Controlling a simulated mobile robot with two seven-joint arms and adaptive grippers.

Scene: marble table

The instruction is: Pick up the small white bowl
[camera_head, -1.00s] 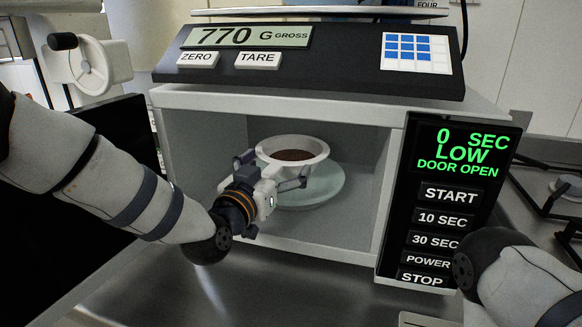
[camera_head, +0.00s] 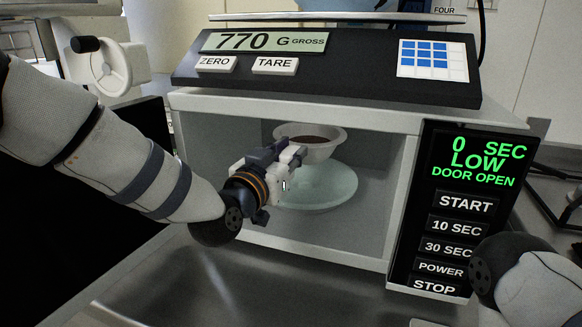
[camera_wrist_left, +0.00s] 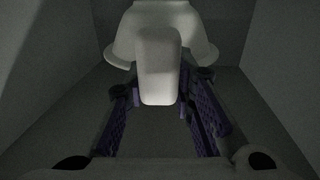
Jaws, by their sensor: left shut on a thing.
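The small white bowl (camera_head: 312,147), with dark brown contents, is inside the open microwave, over the pale glass turntable plate (camera_head: 318,190). Its base appears above or at the back of the plate; I cannot tell if they touch. My left gripper (camera_head: 292,158) reaches in from the left and is shut on the bowl at its near left side, partly hiding it. In the left wrist view the bowl (camera_wrist_left: 200,45) is at the top, with a pale rounded part running down between the dark purple fingers (camera_wrist_left: 160,112). My right arm shows at the lower right; its gripper is out of view.
The microwave's walls and ceiling (camera_head: 290,105) closely surround the gripper. Its control panel (camera_head: 455,205), reading DOOR OPEN, is at the right. A scale reading 770 g (camera_head: 325,65) sits on top. A dark door-like panel is at the left.

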